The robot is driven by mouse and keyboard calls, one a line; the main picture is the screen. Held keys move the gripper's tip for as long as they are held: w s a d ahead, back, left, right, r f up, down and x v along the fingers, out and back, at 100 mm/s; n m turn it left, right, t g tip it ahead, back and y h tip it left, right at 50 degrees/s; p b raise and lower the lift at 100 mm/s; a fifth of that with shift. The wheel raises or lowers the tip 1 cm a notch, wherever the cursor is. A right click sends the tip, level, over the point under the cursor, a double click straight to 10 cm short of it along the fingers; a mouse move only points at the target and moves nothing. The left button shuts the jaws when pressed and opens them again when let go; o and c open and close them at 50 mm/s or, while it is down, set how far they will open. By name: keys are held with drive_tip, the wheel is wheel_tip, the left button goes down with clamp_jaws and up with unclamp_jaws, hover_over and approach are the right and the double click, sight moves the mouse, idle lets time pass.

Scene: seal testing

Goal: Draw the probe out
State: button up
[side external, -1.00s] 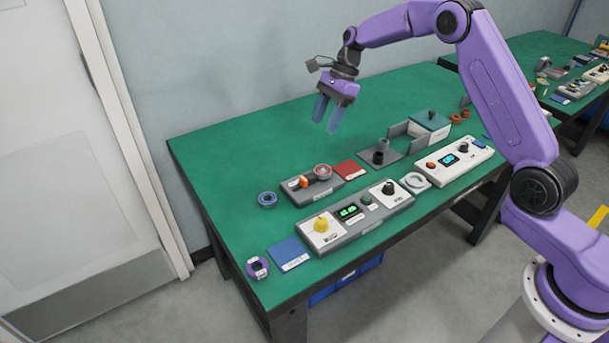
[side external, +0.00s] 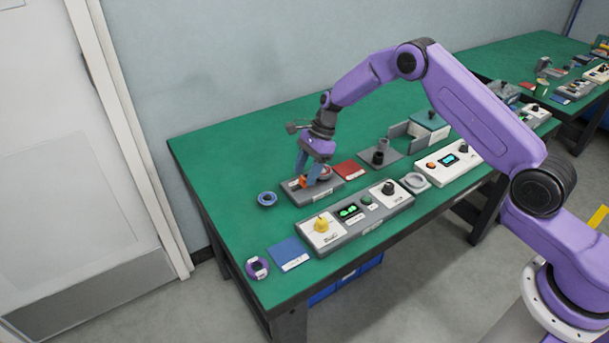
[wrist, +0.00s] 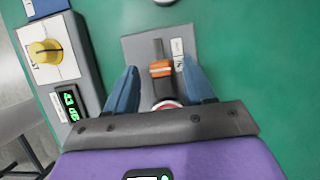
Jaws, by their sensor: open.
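A grey block (side external: 329,190) lies on the green table, with an orange-banded piece (side external: 303,183) on it that looks like the probe. In the wrist view the orange band (wrist: 161,68) sits over a dark slot in the block. A round red-rimmed part (wrist: 166,104) is beside it, partly hidden by my gripper. My gripper (side external: 307,173) points down over the block, its blue fingers apart. In the wrist view the fingers (wrist: 160,82) stand on either side of the orange piece, with gaps visible. I cannot tell how deep the probe sits.
A tester with a yellow knob (side external: 321,225) and lit green display (side external: 350,211) stands in front. A red card (side external: 349,170) lies to the right and a blue ring (side external: 267,199) to the left. A dark fixture (side external: 380,157) stands further right. Bare table lies behind the block.

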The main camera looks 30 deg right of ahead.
sight(291, 191)
drive_tip(key=shift+x, duration=0.85)
clamp_jaws()
drive_tip(key=shift+a, duration=1.45)
unclamp_jaws()
drive_tip(key=shift+d+r, duration=0.1)
drive_tip(key=shift+d+r, duration=0.15)
drive_tip(key=shift+r, duration=0.15)
drive_tip(key=v, duration=1.6)
drive_tip(key=shift+d+r, duration=0.15)
drive_tip(key=shift+r, duration=0.1)
